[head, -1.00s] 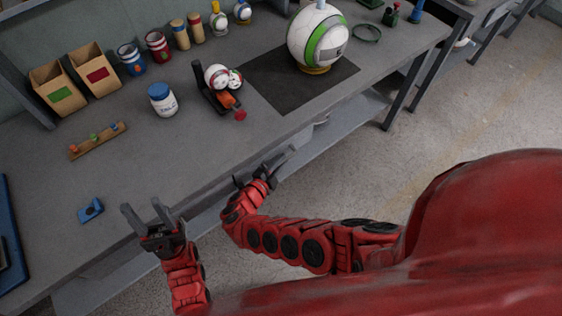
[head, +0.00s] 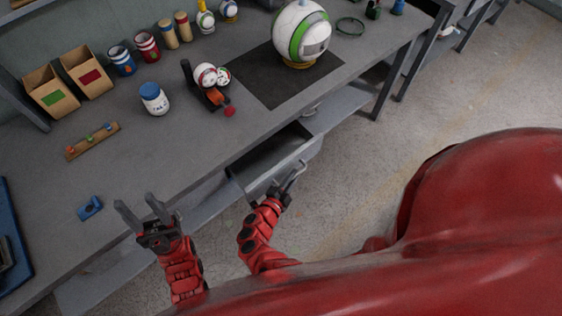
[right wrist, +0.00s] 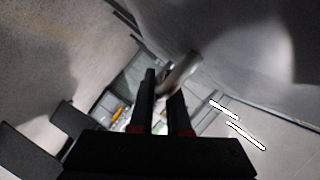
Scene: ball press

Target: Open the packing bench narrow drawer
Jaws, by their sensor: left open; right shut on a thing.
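The narrow drawer (head: 272,154) stands pulled out from under the front edge of the packing bench (head: 190,150). Its dark inside shows and looks empty from here. My right gripper (head: 285,182) is at the drawer's front, shut on its handle. In the right wrist view, the pale metal handle (right wrist: 180,72) lies between the dark fingers of the right gripper (right wrist: 161,98). My left gripper (head: 137,208) is open and empty, near the bench's front edge at the left, apart from the drawer.
On the bench top are a white jar (head: 154,99), a black stand with small balls (head: 205,75), a large white and green ball (head: 302,33) on a dark mat (head: 260,80), and a blue block (head: 90,208). Open floor (head: 440,100) lies at the right.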

